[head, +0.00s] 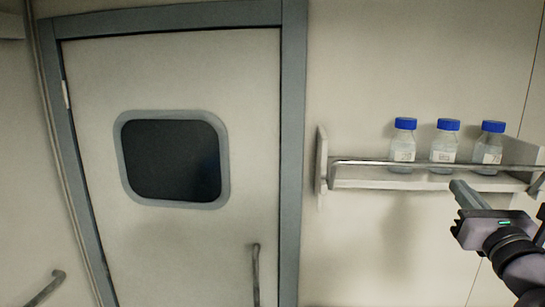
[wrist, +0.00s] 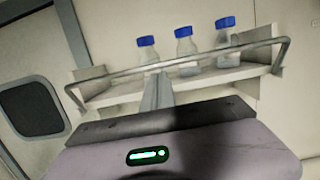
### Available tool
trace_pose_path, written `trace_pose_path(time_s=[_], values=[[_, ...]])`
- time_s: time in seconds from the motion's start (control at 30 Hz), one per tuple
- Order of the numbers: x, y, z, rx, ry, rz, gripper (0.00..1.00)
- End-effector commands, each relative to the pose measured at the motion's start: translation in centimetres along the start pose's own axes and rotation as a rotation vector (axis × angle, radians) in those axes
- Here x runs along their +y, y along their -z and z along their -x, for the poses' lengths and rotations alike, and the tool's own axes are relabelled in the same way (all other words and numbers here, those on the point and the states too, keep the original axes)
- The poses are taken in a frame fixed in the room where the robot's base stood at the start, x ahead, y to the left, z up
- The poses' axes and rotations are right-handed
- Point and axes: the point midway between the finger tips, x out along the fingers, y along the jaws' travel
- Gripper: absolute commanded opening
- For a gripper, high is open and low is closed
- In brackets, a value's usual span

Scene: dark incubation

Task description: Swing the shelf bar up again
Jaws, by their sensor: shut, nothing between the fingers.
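The shelf bar (head: 375,163) is a thin metal rail along the front of the wall shelf (head: 365,184). In the head view it crosses the lower part of the bottles, a little above the shelf's front edge. In the wrist view the bar (wrist: 222,55) runs across in front of the bottles, with both ends bent down toward the shelf. My gripper (head: 458,186) is shut and empty, at the shelf's front edge and below the bar. In the wrist view its fingers (wrist: 157,90) point at the bar's middle; I cannot tell whether they touch it.
Three clear bottles with blue caps (head: 405,140) stand upright on the shelf behind the bar. A closed door (head: 180,245) with a dark window and a vertical handle (head: 256,275) is at the left. The wall below the shelf is clear.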

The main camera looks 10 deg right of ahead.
Motion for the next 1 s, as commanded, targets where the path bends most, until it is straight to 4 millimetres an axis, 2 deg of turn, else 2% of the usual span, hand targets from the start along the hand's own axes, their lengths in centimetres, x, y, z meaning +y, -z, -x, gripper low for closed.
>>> trace_pose_path(time_s=[0.1,0.3,0.47,0.77,1.0], values=[[0.1,-0.1,-2.5,0.001,-0.003,-0.001,0.00],[0.0,-0.1,-5.3,0.000,-0.001,-0.001,0.00],[0.0,0.0,-6.1,-0.001,-0.001,-0.001,0.00],[0.0,-0.1,-6.2,0.001,0.000,-0.001,0.00],[0.0,-2.1,-7.6,0.123,-0.002,-0.002,0.00]])
